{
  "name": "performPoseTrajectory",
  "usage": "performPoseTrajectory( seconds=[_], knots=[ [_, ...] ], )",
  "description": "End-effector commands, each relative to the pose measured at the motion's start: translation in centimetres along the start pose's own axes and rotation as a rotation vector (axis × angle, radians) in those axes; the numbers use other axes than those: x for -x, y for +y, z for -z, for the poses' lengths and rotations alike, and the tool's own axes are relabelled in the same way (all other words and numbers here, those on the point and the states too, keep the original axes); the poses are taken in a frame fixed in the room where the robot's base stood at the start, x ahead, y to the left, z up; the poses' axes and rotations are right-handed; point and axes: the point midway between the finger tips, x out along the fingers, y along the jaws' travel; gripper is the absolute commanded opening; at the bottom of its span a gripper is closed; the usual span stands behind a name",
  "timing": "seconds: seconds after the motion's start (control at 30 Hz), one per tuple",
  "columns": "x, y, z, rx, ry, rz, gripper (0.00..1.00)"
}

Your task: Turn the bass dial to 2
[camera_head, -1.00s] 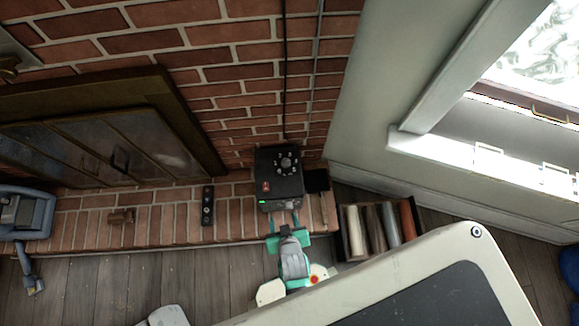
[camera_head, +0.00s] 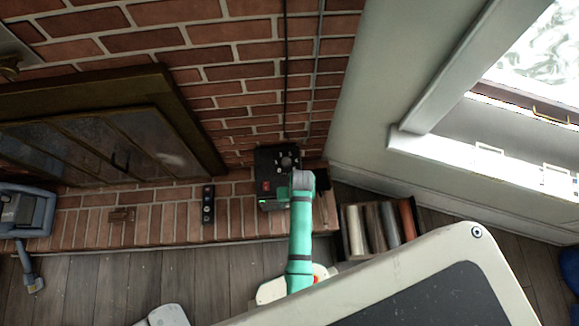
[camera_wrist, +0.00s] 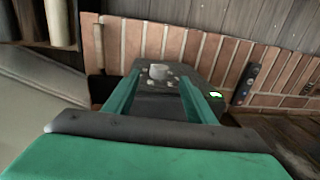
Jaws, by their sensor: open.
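A black box (camera_head: 265,158) stands on the brick hearth by the wall. Its round dial (camera_head: 287,162) has pale marks around it, and a red switch (camera_head: 265,187) sits lower left. In the wrist view the dial (camera_wrist: 158,72) is a grey knob ringed by pale marks; I cannot read its setting. My gripper (camera_wrist: 160,80) is open, its two green fingers spread with the dial between them in that view. I cannot tell whether they touch the box. In the head view my arm hides the fingers and the box's lower right part.
A dark remote-like object (camera_head: 208,204) lies on the brick hearth (camera_head: 165,215), left of the box. A dark holder with several rolls (camera_head: 372,230) stands to the right. The brick wall (camera_head: 235,70) rises behind. A blue-grey device (camera_head: 25,212) is at far left.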

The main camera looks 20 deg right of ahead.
Motion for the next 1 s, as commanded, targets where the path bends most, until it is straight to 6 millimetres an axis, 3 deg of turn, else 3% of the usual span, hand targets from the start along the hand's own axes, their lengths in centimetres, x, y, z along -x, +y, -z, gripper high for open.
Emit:
performPoseTrajectory(
  seconds=[0.3, 0.5, 0.93, 1.0],
  knots=[
    [-5.7, 0.0, 0.0, -0.001, -0.001, 0.000, 0.50],
    [-8.0, 0.0, 0.0, 0.000, 0.001, 0.000, 0.50],
    [-8.8, 0.0, 0.0, 0.000, 0.003, -0.001, 0.50],
    [-8.8, 0.0, 0.0, 0.000, 0.002, -0.001, 0.34]
  ],
)
